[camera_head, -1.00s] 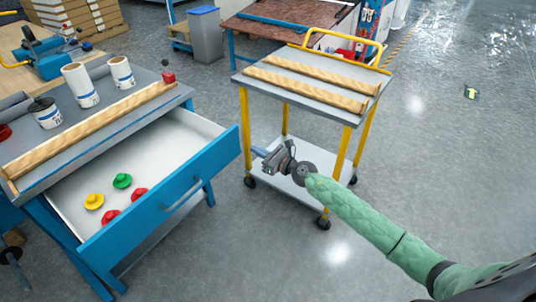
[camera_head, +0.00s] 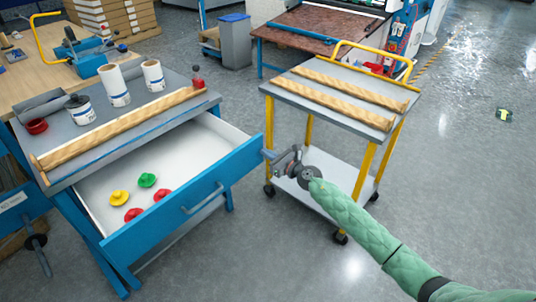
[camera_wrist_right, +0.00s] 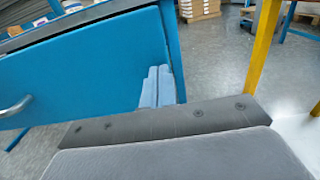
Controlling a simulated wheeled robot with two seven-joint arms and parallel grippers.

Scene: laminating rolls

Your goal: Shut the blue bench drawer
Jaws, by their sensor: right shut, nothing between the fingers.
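The blue bench drawer (camera_head: 185,205) is pulled out from the bench (camera_head: 70,150) in the head view. Its white inside holds a yellow, a green and two red pieces. Its front has a metal handle (camera_head: 203,199). My right gripper (camera_head: 267,153) is shut and empty near the right end of the drawer front. In the right wrist view the shut fingers (camera_wrist_right: 157,88) overlap the right end of the blue drawer front (camera_wrist_right: 85,70); I cannot tell whether they touch it. The drawer handle (camera_wrist_right: 15,107) shows at the left edge there. My left gripper is not in view.
A yellow-legged cart (camera_head: 345,101) with two wooden strips on top stands right of the drawer, close to my right arm. Open floor (camera_head: 460,190) is at the right.

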